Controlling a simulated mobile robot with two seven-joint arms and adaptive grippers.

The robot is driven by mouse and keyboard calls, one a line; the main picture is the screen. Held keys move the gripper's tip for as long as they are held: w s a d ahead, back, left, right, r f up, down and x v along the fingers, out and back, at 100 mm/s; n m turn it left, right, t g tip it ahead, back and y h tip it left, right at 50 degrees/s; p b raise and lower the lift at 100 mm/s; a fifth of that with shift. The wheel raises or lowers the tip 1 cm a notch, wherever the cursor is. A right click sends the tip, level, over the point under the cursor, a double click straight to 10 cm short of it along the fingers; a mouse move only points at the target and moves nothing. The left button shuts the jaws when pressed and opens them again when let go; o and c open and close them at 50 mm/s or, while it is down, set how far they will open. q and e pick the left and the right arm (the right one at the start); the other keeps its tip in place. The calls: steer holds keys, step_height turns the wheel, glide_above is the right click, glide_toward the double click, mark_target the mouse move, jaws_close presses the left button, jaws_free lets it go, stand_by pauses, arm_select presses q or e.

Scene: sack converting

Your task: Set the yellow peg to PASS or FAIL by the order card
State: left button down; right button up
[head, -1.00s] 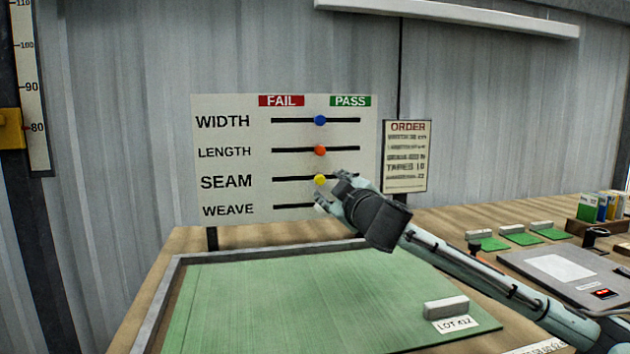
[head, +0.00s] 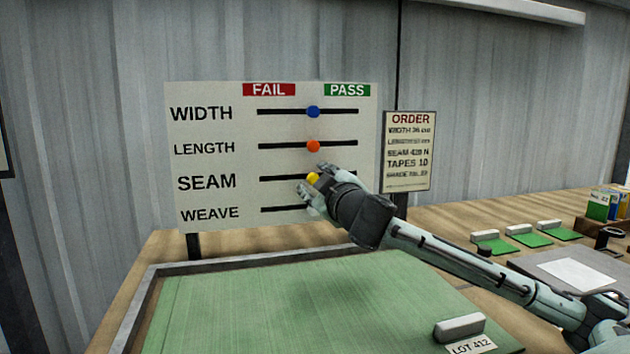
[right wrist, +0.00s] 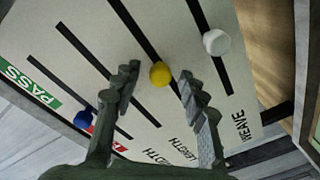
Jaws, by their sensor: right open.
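The yellow peg (head: 312,178) sits near the middle of the SEAM slot on the white board (head: 215,100). My right gripper (head: 311,183) is open at the peg. In the right wrist view the yellow peg (right wrist: 160,74) shows between the two open fingers (right wrist: 158,95), without visible contact. The red FAIL label (head: 269,90) is at the top left of the slots, the green PASS label (head: 347,90) at the top right. The order card (head: 408,150) hangs right of the board; its SEAM line seems to read 420 N, though small and blurred. My left gripper is not in view.
A blue peg (head: 313,112) and an orange peg (head: 313,146) sit mid-slot above. A white peg (right wrist: 216,42) is beside the yellow one in the wrist view. Below lies a green sheet (head: 290,310) in a framed tray, with a grey block (head: 460,327) and lot label.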

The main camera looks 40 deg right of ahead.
jaws_close()
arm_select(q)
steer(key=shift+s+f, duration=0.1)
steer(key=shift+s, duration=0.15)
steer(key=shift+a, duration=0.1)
